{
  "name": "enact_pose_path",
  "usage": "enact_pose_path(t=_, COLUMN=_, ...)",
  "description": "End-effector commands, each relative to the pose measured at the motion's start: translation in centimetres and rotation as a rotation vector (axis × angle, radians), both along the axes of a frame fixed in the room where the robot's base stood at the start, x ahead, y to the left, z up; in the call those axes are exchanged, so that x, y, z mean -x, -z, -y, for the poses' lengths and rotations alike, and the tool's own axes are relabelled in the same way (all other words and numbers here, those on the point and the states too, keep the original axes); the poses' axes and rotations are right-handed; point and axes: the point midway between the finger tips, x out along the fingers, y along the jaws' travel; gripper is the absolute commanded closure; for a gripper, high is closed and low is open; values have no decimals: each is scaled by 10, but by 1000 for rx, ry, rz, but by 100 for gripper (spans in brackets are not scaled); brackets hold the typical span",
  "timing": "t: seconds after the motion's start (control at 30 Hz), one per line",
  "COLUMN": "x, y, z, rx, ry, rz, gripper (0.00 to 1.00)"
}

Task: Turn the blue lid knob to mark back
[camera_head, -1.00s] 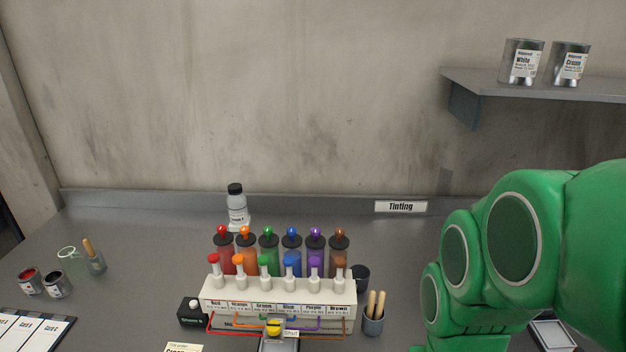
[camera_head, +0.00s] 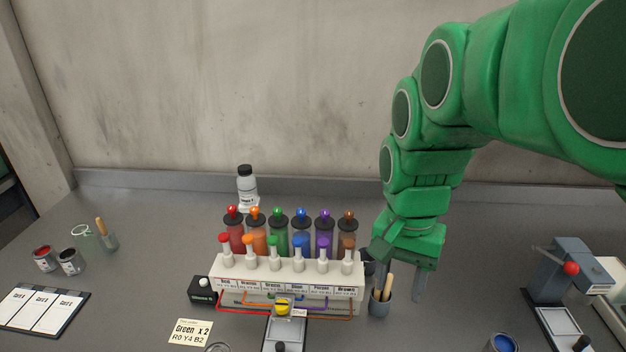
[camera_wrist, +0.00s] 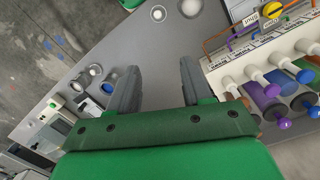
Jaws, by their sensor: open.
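The blue lid knob (camera_head: 302,213) sits on the black lid of the blue colour canister (camera_head: 301,236), in the row behind the white dispenser rack (camera_head: 240,281). A second blue knob (camera_head: 300,240) tops a white pump in front of it. The marks around the lid knob are too small to read. My gripper (camera_head: 400,276) points down, open and empty, to the right of the rack near the brush cup. In the wrist view my gripper (camera_wrist: 157,82) has its fingers apart over grey bench; the rack's knobs lie to its right.
Red, orange, green, purple and brown canisters flank the blue one. A white bottle (camera_head: 247,188) stands behind the row. A device with a red-ball lever (camera_head: 570,269) is at right.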

Motion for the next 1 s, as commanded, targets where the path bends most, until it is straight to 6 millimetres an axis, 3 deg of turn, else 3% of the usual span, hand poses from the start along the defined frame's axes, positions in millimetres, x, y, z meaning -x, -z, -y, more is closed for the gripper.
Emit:
enact_pose_path(t=0.5, x=-122, y=-30, z=-73, rx=32, ry=402, rz=52, gripper=51)
enact_pose_path(t=0.8, x=-183, y=-39, z=-127, rx=34, ry=646, rz=82, gripper=51)
enact_pose_path(t=1.0, x=-213, y=-40, z=-160, rx=34, ry=788, rz=93, gripper=51)
